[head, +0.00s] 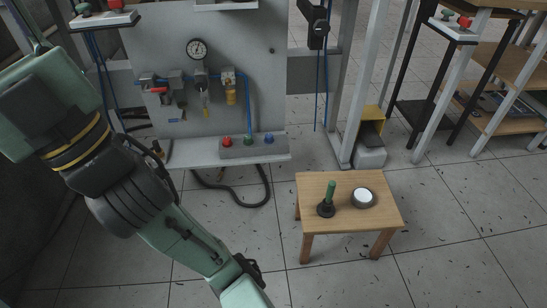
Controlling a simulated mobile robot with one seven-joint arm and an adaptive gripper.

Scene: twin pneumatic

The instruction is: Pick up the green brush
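The green brush (329,197) stands upright on a small wooden table (376,181). It has a green handle on top and a dark round base on the tabletop. My arm reaches from the upper left to the bottom middle of the head view, to the left of the table. My gripper is not visible, as the arm runs out of the frame at the bottom edge. Nothing touches the brush.
A round tin with a white top (363,196) stands right of the brush. Behind is a grey pneumatic panel (262,81) with a gauge (197,49) and a button box (252,147). A black hose (240,203) hangs below. Tiled floor is open at the lower right.

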